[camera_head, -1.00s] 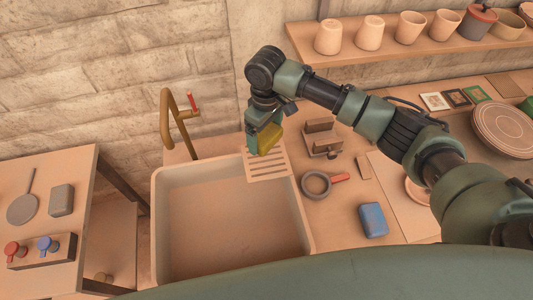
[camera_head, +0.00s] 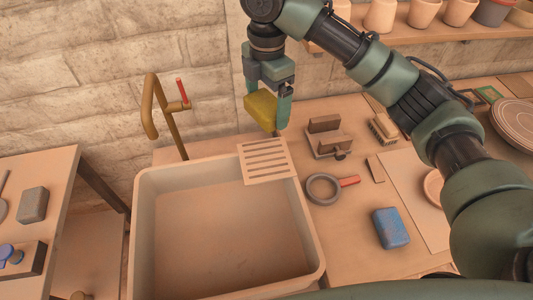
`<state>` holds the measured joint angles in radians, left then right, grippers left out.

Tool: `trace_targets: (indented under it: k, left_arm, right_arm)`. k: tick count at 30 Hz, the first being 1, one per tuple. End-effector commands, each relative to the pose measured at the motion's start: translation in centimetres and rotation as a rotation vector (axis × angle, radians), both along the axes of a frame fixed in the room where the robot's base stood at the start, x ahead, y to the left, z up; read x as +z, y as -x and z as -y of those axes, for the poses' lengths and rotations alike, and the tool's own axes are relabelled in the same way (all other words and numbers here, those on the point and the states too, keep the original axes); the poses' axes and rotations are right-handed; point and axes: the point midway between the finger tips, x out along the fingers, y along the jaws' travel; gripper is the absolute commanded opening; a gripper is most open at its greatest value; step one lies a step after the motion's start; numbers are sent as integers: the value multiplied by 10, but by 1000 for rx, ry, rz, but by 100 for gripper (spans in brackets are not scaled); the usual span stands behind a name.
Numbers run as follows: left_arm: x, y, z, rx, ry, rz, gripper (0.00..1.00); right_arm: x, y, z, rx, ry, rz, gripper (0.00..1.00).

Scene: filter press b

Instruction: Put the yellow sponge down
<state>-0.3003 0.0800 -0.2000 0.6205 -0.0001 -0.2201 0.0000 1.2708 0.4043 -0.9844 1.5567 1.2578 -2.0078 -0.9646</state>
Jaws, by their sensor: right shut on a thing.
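The yellow sponge (camera_head: 261,109) is held tilted in the jaws of my right gripper (camera_head: 270,108), in the air above the back right corner of the sink. One green finger shows on the right side of the sponge; the other finger is mostly hidden. Below it, a pale slatted rack (camera_head: 266,161) lies over the sink's back right corner, apart from the sponge. My left gripper is not in view.
The empty sink (camera_head: 220,225) fills the middle, with a brass tap (camera_head: 166,118) behind it.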

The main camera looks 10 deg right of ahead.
Motion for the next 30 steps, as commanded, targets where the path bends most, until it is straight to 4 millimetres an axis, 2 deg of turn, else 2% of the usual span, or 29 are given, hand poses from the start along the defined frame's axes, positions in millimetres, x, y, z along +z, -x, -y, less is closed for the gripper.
trace_targets:
  k: [1, 9, 12, 19, 25, 30]
  left_arm:
    - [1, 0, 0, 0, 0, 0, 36]
    - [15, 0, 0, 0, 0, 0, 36]
    - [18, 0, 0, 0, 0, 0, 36]
    - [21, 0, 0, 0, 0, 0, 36]
    - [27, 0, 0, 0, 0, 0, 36]
    - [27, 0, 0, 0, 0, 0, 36]
  right_arm:
    - [-17, 2, -1, 0, -2, -7, 58]
    - [-84, 1, 0, -2, 2, -4, 58]
    - [-103, 1, 0, -3, 1, -2, 58]
    - [-125, 0, 0, -4, 1, -1, 58]
    - [-155, 0, 0, -4, 0, -1, 58]
    - [-163, 0, 0, -3, -1, 2, 58]
